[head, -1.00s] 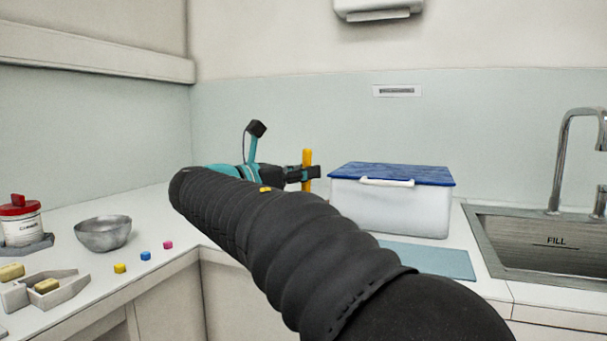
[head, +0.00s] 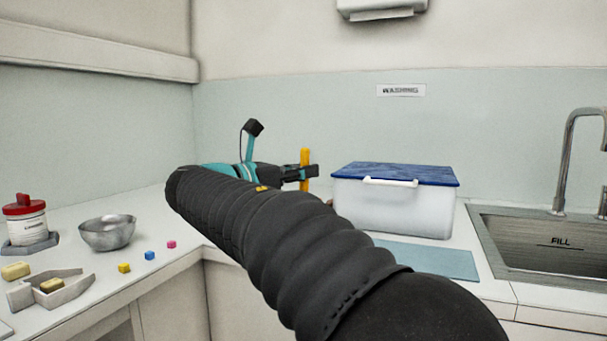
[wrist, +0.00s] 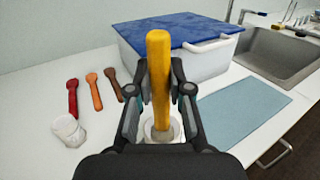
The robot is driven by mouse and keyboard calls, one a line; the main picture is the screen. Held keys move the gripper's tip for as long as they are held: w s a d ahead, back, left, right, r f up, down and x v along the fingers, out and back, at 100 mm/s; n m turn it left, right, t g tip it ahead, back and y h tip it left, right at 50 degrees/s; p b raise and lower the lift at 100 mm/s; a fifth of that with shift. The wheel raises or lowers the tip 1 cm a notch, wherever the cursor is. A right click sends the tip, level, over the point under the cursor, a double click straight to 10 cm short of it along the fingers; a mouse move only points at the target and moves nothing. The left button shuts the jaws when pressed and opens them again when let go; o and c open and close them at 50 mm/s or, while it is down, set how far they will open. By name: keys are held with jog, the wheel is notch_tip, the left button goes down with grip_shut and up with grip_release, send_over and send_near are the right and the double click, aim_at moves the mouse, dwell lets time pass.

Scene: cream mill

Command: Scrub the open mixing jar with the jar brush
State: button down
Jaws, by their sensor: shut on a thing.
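My gripper (head: 303,172) is shut on the jar brush, held upright by its yellow handle (wrist: 159,75). The handle (head: 305,156) also shows above and below my fingers in the head view. In the wrist view, the brush's lower end reaches down to a white round jar (wrist: 150,127) between my fingers. My fingers hide much of that jar, and I cannot tell how deep the bristles are in it. The jar is hidden behind my arm in the head view.
A white bin with a blue lid (head: 393,200) stands close right of my gripper, with a blue mat (wrist: 243,115) before it and a sink (head: 545,245) beyond. A metal bowl (head: 107,233) stands farther left.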

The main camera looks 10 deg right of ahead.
jog(key=shift+r, duration=4.75)
